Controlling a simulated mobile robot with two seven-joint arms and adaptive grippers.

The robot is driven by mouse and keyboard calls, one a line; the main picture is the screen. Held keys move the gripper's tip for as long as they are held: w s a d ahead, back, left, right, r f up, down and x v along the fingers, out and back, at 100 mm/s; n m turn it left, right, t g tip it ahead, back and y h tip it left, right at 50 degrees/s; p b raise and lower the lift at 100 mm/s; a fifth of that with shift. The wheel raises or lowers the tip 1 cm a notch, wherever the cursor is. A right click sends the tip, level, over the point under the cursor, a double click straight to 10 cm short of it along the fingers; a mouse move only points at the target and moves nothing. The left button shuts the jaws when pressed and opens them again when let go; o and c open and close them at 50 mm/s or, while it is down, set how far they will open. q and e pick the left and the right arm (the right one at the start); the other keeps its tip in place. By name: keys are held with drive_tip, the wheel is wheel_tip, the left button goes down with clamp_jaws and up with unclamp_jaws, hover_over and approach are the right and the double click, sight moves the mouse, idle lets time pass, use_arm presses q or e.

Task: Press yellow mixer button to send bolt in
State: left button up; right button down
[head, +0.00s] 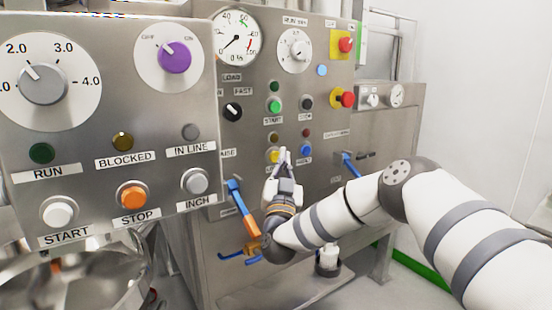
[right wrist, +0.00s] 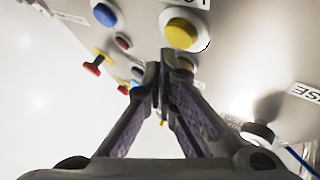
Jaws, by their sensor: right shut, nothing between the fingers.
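The yellow button (head: 272,156) sits low on the steel mixer panel (head: 262,185), partly covered by my right gripper. In the right wrist view the yellow button (right wrist: 181,33) is large, with a pale ring around it. My right gripper (head: 285,156) is shut and empty, its fingers pointing up in front of the panel, just right of the button. In the right wrist view its fingertips (right wrist: 167,62) lie just below the button's lower edge. I cannot tell whether they touch the panel. No bolt can be made out. My left gripper is out of view.
A blue button (head: 305,150) is close on the right of the fingers. Blue-handled levers (head: 236,192) (head: 350,163) stick out on both sides. A nearer control panel (head: 105,110) fills the left. Red stop knobs (head: 347,99) are higher on the right.

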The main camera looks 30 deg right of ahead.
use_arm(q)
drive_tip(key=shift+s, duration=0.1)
use_arm(e)
drive_tip(key=shift+w, duration=0.1)
idle(0.6)
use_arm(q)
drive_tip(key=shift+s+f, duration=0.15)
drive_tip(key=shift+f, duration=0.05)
use_arm(e)
drive_tip(key=shift+w, duration=0.35)
